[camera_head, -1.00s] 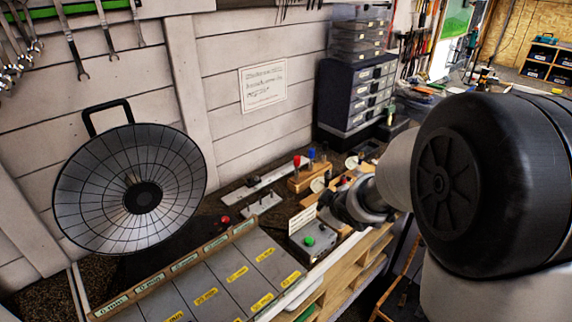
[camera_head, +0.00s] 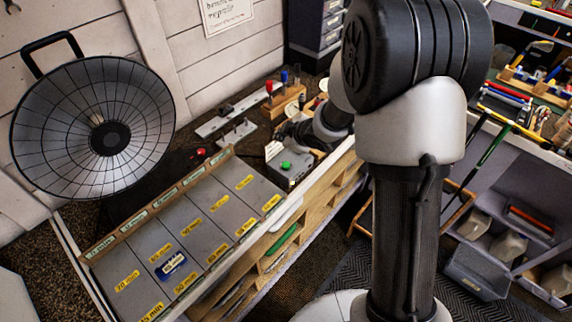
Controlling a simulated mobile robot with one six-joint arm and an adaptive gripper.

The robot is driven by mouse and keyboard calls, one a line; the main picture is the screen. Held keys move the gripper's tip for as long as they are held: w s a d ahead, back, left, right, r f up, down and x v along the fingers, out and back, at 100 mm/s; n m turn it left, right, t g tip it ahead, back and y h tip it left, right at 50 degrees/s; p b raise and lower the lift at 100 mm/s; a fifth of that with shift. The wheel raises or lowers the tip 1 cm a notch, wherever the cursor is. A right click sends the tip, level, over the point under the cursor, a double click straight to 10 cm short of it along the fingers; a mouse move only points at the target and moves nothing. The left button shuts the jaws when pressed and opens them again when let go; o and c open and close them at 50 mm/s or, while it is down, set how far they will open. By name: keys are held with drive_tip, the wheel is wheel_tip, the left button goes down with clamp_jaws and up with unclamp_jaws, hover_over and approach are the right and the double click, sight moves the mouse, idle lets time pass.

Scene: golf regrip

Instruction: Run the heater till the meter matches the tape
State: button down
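The heater appears to be the round dish (camera_head: 75,165) with a ribbed metallic face and a dark centre, standing at the left. A grey box with a green button (camera_head: 287,165) sits on the bench right of the dish. My gripper (camera_head: 284,133) is just behind and above this box, seen small and partly hidden by my own arm; its fingers cannot be made out. A small blue block-like item (camera_head: 172,265) lies on a grey panel marked with yellow tape labels (camera_head: 127,281). I cannot tell which item is the meter, and no reading is legible.
The grey panel board (camera_head: 205,222) has a wooden strip with green labels along its back. A red knob (camera_head: 200,152) is near the dish. A wooden block with red and blue pegs (camera_head: 284,102) stands behind the box. Shelves and bins (camera_head: 476,271) are at the right.

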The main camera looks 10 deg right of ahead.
sight(284, 166)
wheel_tip(284, 166, down, 8)
drive_tip(key=b, duration=0.7)
drive_tip(key=shift+f, duration=0.2)
idle(0.9)
drive_tip(key=shift+f+b, duration=0.3)
drive_tip(key=shift+b, duration=0.15)
drive_tip(key=shift+f+b, duration=0.45)
drive_tip(key=shift+f, duration=0.05)
idle(0.5)
drive_tip(key=shift+r+p, duration=0.95)
drive_tip(key=shift+r, duration=0.05)
wheel_tip(284, 166, up, 5)
drive_tip(key=p, duration=0.4)
drive_tip(key=shift+p, duration=0.4)
